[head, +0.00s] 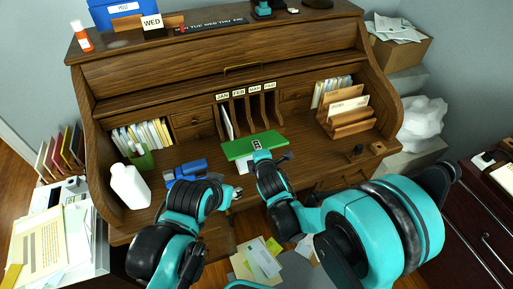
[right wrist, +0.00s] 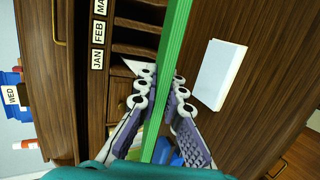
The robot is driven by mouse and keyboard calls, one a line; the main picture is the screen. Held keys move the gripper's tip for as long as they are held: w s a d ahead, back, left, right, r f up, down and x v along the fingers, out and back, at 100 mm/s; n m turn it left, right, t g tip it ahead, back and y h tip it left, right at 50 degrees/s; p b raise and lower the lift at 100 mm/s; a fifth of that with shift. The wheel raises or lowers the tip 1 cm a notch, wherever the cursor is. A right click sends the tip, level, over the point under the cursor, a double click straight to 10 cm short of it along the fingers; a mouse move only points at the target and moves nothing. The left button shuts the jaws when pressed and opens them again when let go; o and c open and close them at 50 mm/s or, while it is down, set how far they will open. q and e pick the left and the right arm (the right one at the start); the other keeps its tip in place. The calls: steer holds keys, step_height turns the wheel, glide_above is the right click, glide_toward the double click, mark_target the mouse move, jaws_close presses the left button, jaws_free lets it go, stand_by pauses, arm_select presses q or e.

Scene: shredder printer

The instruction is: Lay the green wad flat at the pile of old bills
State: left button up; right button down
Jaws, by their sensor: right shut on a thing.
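The green wad (head: 240,149) is a flat bright green slab held over the middle of the desktop, in front of the labelled slots. My right gripper (head: 260,150) is shut on it. In the right wrist view, the green wad (right wrist: 178,45) shows edge-on between the fingers of the right gripper (right wrist: 160,95). My left gripper (head: 236,193) is low near the desk's front edge, apart from the wad; its fingers are too small to read. Loose papers (head: 262,258) lie on the floor, and papers (head: 45,240) lie at the left; I cannot tell which are the old bills.
A white pad (right wrist: 220,75) lies on the wood. A blue device (head: 187,172) and a white bottle (head: 129,186) stand at the desk's left. A wooden letter rack (head: 350,125) stands at the right. The slots (head: 247,112) rise behind the wad.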

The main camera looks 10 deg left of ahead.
steer(key=shift+f+b, duration=2.05)
steer(key=shift+f, duration=2.25)
steer(key=c, duration=1.6)
jaws_free()
steer(key=shift+s+d, duration=0.1)
